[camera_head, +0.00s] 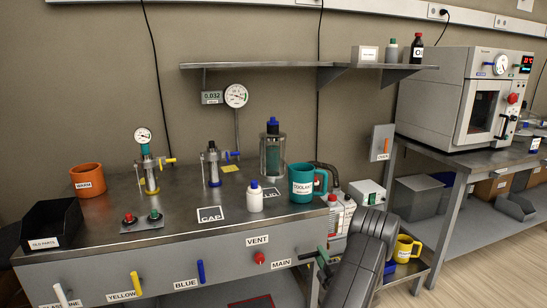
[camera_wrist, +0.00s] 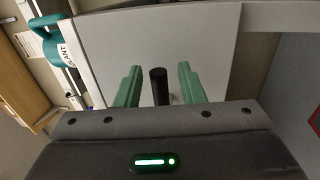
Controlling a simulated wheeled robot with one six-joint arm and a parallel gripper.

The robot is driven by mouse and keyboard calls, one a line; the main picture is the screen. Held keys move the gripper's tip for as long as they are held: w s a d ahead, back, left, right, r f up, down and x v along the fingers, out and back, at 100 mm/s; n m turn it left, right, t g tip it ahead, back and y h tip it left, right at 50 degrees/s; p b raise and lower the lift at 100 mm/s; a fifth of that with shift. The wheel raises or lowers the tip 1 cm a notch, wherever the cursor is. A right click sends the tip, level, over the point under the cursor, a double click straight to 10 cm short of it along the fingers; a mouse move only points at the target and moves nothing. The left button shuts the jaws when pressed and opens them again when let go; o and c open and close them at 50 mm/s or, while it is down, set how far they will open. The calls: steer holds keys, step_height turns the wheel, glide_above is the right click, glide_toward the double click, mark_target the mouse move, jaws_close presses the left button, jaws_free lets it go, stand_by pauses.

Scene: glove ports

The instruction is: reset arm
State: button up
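My gripper (camera_head: 323,257) shows at the lower right of the head view, beside the right end of the bench front and partly hidden by my own dark arm. In the wrist view its two green fingers (camera_wrist: 159,68) are spread apart. A black cylindrical handle (camera_wrist: 160,86) stands between them, with a visible gap on each side, so the fingers do not clasp it. A plain grey panel (camera_wrist: 205,35) lies behind the fingers. The label MAIN (camera_head: 281,263) is on the bench front, left of my gripper.
The teal COOLANT mug (camera_head: 303,188) stands near the bench's right end and also shows in the wrist view (camera_wrist: 48,40). A white bottle (camera_head: 254,198) is beside it. A yellow mug (camera_head: 404,250) is on a low shelf right of my arm. An oven (camera_head: 465,98) stands farther right.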

steer(key=p+v, duration=0.1)
steer(key=v, duration=1.1)
steer(key=b+x, duration=0.1)
steer(key=x, duration=1.3)
steer(key=shift+s, duration=0.1)
steer(key=shift+s+r+n, duration=0.1)
steer(key=shift+r+n, duration=0.35)
steer(key=shift+n, duration=0.25)
steer(key=shift+n+y, duration=0.3)
steer(key=shift+y, duration=0.1)
